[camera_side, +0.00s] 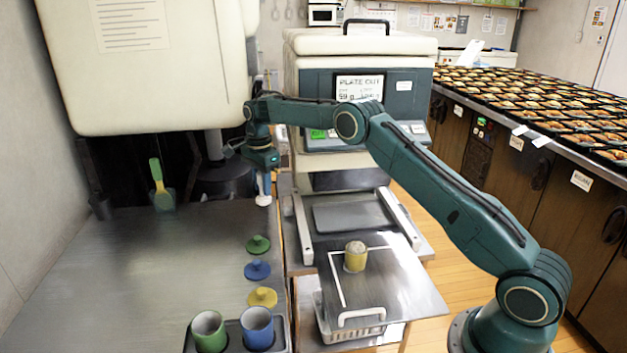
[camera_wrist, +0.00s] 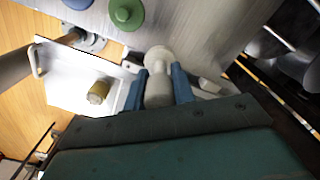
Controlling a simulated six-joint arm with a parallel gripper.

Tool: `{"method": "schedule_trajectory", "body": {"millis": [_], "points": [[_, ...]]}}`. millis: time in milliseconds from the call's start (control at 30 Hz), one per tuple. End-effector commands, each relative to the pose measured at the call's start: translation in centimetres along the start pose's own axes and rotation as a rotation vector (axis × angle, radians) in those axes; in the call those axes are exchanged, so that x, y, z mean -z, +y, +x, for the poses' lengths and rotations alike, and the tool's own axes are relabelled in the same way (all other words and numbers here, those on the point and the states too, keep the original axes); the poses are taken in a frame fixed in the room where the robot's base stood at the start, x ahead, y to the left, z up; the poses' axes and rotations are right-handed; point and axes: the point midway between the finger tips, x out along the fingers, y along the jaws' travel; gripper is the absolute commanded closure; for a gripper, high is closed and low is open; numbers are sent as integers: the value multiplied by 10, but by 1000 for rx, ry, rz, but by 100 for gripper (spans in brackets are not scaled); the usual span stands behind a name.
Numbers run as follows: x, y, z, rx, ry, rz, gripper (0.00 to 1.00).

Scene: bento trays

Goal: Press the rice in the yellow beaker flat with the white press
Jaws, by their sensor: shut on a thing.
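My gripper (camera_wrist: 169,88) is shut on the white press (camera_wrist: 158,62), with a blue finger on each side of it in the wrist view. In the side view the press (camera_side: 263,198) hangs below my gripper (camera_side: 263,172), near the right edge of the steel counter. The yellow beaker (camera_side: 355,257) stands upright on the steel board to the right and nearer the camera, apart from the press. It also shows in the wrist view (camera_wrist: 98,92). Its top looks pale in the side view; I cannot make out how the rice lies.
Green (camera_side: 258,244), blue (camera_side: 257,270) and yellow (camera_side: 262,297) knobbed lids lie in a row on the counter. Green (camera_side: 208,331) and blue (camera_side: 257,327) beakers stand in a dark holder at the front. A weighing machine (camera_side: 362,85) stands behind. The counter's left part is clear.

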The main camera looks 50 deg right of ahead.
Motion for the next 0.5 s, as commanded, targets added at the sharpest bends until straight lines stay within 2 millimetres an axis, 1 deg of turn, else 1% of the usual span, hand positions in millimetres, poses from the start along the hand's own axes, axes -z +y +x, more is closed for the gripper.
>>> {"method": "schedule_trajectory", "body": {"millis": [267,500], "points": [[6,26,4,0,0,28,93],[10,53,10,-1,0,53,93]]}}
